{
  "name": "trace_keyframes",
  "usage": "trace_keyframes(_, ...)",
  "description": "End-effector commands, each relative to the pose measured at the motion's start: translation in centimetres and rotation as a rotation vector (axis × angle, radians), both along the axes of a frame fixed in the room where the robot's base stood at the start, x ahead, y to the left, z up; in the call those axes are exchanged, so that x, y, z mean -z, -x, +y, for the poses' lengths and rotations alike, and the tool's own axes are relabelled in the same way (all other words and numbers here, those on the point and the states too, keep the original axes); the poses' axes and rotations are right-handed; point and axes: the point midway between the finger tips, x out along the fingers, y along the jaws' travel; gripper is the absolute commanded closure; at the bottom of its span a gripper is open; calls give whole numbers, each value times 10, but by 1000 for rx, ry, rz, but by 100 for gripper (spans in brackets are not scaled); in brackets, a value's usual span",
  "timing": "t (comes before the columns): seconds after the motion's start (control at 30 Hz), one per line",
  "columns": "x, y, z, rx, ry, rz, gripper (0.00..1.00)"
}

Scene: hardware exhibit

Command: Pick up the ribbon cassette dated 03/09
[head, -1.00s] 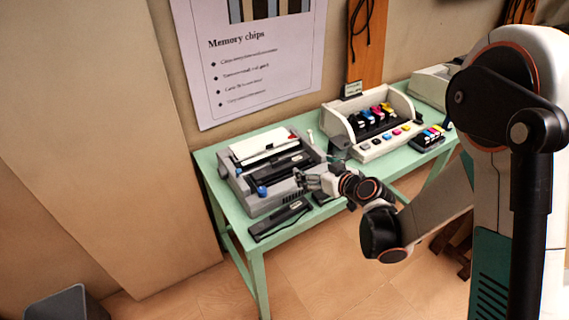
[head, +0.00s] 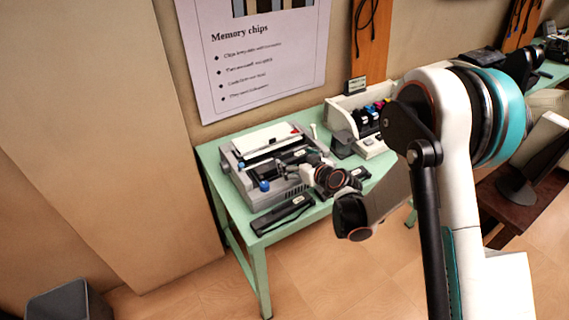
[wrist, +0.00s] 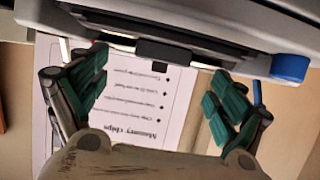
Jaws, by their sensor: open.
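A dark ribbon cassette (head: 283,215) with a small pale label lies at the table's front left edge. A second dark bar (head: 357,174), probably another cassette, lies further right, partly behind my wrist. A third dark bar (head: 297,156) sits in the grey printer (head: 258,195). I cannot read a date on any of them. My gripper (wrist: 158,88) is open, green pads apart and nothing between them. In the head view my gripper (head: 308,172) is at the printer's right front, its fingers partly hidden by the wrist. The wrist view shows the printer's edge and blue knob (wrist: 290,67) close by.
The green table (head: 253,240) stands against the wall under a Memory chips poster (head: 262,60). A white ink printer (head: 345,108) with coloured cartridges is to the right, partly hidden by my arm. A grey bin (head: 68,300) stands on the floor at left.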

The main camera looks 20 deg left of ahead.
Motion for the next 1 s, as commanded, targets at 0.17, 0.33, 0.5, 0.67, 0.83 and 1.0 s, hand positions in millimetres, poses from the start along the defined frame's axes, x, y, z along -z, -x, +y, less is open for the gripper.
trace_keyframes(0.17, 8, -11, 20, -1, 0, 0, 10)
trace_keyframes(0.33, 15, -24, 35, 0, 0, 0, 10)
trace_keyframes(0.5, 15, -26, 37, 1, 0, 0, 10)
trace_keyframes(0.67, 15, -25, 37, 0, 0, 0, 30)
trace_keyframes(0.83, 15, -25, 37, 0, 0, 0, 60)
trace_keyframes(1.0, 15, -25, 37, 0, 0, 0, 60)
